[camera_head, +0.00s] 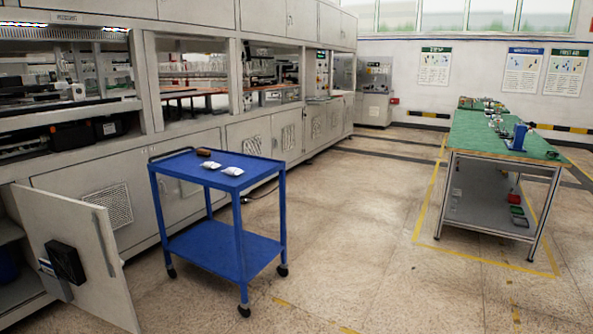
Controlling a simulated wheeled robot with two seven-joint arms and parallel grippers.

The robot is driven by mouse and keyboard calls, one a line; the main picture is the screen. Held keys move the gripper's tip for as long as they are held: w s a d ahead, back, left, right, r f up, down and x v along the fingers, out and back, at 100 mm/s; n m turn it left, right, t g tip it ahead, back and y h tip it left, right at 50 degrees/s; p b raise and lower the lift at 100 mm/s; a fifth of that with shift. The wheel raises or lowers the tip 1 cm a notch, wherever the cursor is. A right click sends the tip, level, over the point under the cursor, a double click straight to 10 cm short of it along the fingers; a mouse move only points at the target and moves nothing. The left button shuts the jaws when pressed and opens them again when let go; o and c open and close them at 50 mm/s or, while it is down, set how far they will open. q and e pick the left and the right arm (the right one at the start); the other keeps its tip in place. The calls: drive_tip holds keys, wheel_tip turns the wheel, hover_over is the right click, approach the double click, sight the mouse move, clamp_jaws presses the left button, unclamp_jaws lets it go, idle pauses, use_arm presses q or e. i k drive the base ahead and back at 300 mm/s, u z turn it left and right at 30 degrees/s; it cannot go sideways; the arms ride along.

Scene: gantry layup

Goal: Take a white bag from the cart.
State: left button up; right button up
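A blue two-shelf cart (180,168) on wheels stands left of centre, in front of the grey machine cabinets. Two small white bags lie on its top shelf: one white bag (211,165) lies towards the middle, and the other white bag (233,171) lies just right of it and nearer. A small brown object (204,152) lies behind them on the same shelf. Neither of my grippers shows in the head view, and nothing covers the bags.
A cabinet door (85,255) stands open at the lower left, near the cart. A workbench (500,150) with a green top stands at the right inside yellow floor lines. The floor (350,230) between cart and workbench is clear.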

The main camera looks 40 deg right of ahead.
sight(230, 170)
drive_tip(key=z, duration=1)
drive_tip(key=i, duration=2.85)
drive_tip(key=u, duration=0.1)
